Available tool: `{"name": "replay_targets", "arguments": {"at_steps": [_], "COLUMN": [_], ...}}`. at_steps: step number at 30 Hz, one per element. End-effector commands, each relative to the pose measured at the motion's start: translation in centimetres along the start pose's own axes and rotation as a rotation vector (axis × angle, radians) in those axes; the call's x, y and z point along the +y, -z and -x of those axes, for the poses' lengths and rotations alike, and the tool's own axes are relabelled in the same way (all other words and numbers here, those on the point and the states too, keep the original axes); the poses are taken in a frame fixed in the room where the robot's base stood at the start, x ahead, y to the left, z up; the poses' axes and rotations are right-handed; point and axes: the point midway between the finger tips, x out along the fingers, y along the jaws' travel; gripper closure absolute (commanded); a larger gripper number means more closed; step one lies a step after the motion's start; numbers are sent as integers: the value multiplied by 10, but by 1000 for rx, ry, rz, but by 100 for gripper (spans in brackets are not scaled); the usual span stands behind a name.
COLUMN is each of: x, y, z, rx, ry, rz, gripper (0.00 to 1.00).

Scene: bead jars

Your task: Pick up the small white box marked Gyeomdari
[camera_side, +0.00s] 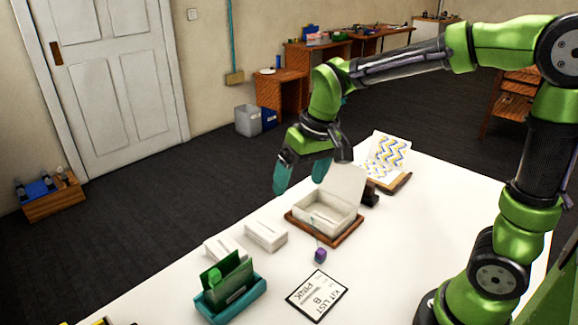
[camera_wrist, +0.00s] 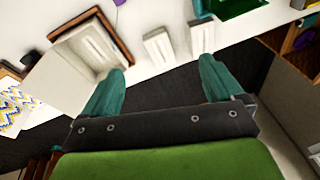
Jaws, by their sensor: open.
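Two small white boxes lie side by side on the white table: a left one (camera_side: 225,248) and a right one (camera_side: 265,237). In the wrist view two small white boxes also show, one nearer the open box (camera_wrist: 158,46) and one farther right (camera_wrist: 202,38). No name can be read on either, so I cannot tell which is marked Gyeomdari. My gripper (camera_side: 300,183) is open and empty, above the table's far edge, apart from the boxes. In the wrist view its teal fingers (camera_wrist: 163,68) are spread wide, with the small boxes beyond them.
An open white box (camera_side: 322,215) with a raised lid sits on a brown wooden tray (camera_side: 345,238). A teal holder (camera_side: 232,303) with green cards stands at the front left.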

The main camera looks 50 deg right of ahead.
Motion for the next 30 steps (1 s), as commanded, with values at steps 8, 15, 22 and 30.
{"name": "replay_targets", "arguments": {"at_steps": [8,15,22,30], "x": [-17,-20,-13,-5], "y": [68,93,82,72], "z": [-62,-56,-93,-147], "rx": [-178,-196,-214,-211], "ry": [-102,-135,-135,-134], "rz": [126,179,185,184], "gripper": [6,6,6,6]}}
